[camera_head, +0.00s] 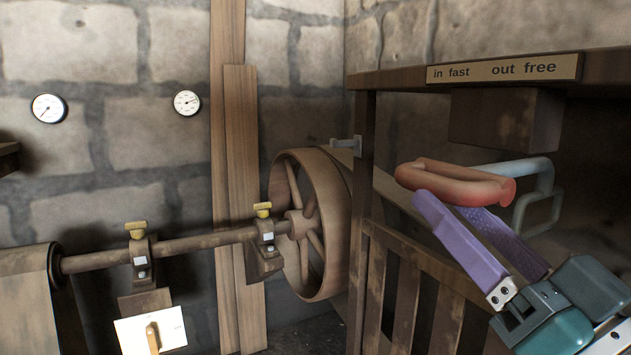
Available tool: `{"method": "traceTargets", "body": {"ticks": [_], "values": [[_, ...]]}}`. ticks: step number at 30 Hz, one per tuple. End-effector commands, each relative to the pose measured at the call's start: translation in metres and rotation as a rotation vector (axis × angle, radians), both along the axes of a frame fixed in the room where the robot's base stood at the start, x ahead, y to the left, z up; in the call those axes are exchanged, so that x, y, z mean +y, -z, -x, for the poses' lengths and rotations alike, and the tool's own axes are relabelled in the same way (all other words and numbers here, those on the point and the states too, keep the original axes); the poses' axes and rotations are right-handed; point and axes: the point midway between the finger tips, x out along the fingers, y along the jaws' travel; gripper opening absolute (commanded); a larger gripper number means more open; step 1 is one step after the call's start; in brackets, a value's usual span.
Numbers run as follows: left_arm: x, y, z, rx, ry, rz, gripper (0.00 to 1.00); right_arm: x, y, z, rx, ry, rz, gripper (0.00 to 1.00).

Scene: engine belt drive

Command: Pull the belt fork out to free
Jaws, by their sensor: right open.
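The belt fork has a red, rounded handle (440,179) at the right, below the wooden beam. A grey-blue bent bar (545,180) shows just right of and behind the handle, under a wooden block. My right gripper (443,204), with purple fingers, comes up from the lower right. Its fingers are apart and their tips are just under the handle. I cannot tell whether they touch it. A small grey bracket (346,144) stands out from the wooden post by the pulley. My left gripper is not in view.
A sign (504,70) on the beam reads "in fast" and "out free". A wooden frame with slats (405,300) stands below the handle. A large pulley (335,225) on a shaft (205,242) is left of it. A lever plate (150,330) is at the lower left.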

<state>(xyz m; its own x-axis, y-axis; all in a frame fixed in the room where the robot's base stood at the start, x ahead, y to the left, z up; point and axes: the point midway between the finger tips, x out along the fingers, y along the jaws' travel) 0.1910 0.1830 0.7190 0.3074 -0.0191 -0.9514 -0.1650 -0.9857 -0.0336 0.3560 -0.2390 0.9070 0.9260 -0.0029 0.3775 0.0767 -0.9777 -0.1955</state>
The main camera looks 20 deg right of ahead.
Motion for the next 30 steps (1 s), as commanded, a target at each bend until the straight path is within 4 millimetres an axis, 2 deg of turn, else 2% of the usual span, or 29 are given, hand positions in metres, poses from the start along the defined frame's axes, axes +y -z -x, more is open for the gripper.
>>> {"method": "traceTargets", "body": {"ticks": [3, 7, 12, 19, 30], "values": [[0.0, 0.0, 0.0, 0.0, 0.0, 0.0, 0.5, 0.0, -0.009, -0.02, -0.004, 0.0, 0.0, 0.58], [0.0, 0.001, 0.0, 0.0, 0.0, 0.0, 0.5, 0.0, -0.014, -0.034, -0.001, 0.0, 0.0, 0.58], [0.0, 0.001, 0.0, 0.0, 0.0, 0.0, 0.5, 0.0, -0.016, -0.042, 0.002, 0.0, 0.0, 0.58], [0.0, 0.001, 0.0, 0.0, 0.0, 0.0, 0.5, 0.0, -0.016, -0.042, 0.003, -0.001, 0.0, 0.57], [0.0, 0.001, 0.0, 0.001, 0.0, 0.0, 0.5, 0.0, -0.016, -0.042, 0.003, 0.0, 0.001, 0.15]]}}
